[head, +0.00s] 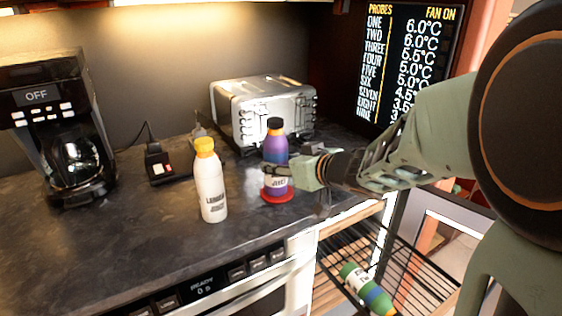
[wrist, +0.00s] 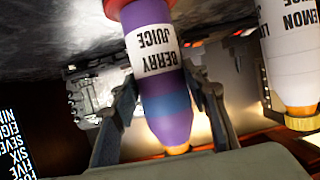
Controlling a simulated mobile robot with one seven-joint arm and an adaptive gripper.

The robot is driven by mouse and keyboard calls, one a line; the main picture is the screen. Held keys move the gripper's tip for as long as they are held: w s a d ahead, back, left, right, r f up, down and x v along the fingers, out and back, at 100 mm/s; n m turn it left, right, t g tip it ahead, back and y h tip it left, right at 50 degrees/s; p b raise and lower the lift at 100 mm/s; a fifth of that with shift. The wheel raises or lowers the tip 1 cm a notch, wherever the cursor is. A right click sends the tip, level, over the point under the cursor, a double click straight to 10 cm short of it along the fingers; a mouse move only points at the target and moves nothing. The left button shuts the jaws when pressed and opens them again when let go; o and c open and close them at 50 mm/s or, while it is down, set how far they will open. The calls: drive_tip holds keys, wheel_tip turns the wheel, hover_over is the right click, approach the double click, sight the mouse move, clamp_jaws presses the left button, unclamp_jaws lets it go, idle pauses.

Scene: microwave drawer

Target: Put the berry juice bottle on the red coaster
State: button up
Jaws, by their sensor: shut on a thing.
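The berry juice bottle (head: 275,148) is purple with a dark cap and a white label, and is upright over the red coaster (head: 268,197) on the dark counter. Its base meets the coaster in the picture; I cannot tell whether a thin gap remains. My gripper (head: 284,170) reaches in from the right and is shut on the bottle's body. In the wrist view, which is upside down, the fingers (wrist: 165,105) flank the bottle (wrist: 160,75), its label reads "BERRY JUICE", and red coaster (wrist: 116,4) shows at its base.
A silver toaster (head: 262,108) is behind, and a coffee maker (head: 62,130) is at far left. A green bottle (head: 366,287) lies on a wire rack (head: 415,270) below. The front left counter is clear.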

drive_tip(key=shift+d+r, duration=0.1)
drive_tip(key=shift+r, duration=0.1)
drive_tip(key=o, duration=1.1)
drive_tip(key=shift+f, duration=0.25)
drive_tip(key=o, duration=0.5)
drive_tip(key=shift+c, duration=0.2)
drive_tip(key=shift+r, duration=0.1)
